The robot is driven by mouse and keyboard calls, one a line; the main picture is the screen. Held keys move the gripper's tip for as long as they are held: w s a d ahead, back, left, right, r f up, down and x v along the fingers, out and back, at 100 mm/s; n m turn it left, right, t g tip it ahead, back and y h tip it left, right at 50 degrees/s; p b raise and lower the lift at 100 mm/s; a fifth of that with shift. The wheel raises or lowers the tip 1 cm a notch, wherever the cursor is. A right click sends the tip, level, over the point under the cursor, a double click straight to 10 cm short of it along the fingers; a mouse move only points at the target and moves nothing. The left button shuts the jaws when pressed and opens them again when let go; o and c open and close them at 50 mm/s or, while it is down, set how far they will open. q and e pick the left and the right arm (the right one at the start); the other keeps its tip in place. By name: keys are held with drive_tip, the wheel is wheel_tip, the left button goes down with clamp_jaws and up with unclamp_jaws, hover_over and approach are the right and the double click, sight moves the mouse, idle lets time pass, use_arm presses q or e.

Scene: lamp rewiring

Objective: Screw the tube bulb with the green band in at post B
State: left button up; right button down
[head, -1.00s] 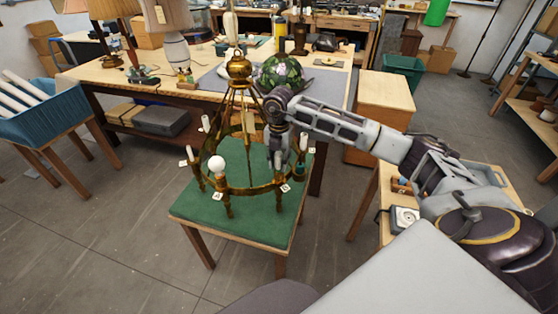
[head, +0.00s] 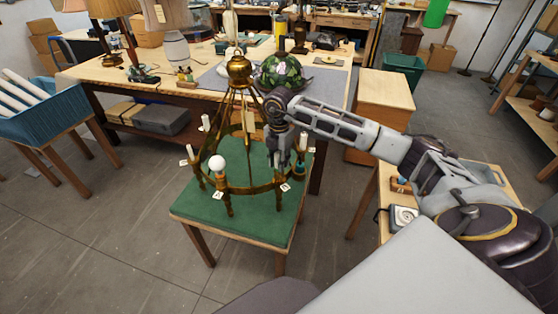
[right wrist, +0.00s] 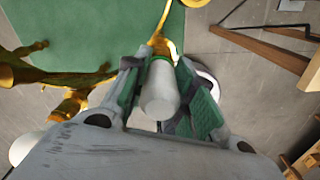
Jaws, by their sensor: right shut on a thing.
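The brass chandelier (head: 238,70) stands on a green-topped table, its ring (head: 250,189) carrying posts with small white tags; the letters are too small to read. My right gripper (head: 279,158) is at the ring's right side. In the right wrist view, the right gripper (right wrist: 163,100) is shut on a white tube bulb (right wrist: 160,98) with a green band (right wrist: 161,58) at its base end. That end points at a brass arm (right wrist: 160,42) of the chandelier; whether the threads are engaged is hidden. My left gripper is out of view.
A round white bulb (head: 217,163) sits on the front left post, and thin white tubes stand on other posts. The green tabletop (head: 240,222) is clear in front. A workbench with lamps and a patterned green shade (head: 283,70) stands behind. A blue bin (head: 45,112) is at left.

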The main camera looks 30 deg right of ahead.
drive_tip(key=c, duration=1.1)
unclamp_jaws()
drive_tip(key=shift+r, duration=0.1)
drive_tip(key=shift+r, duration=5.9)
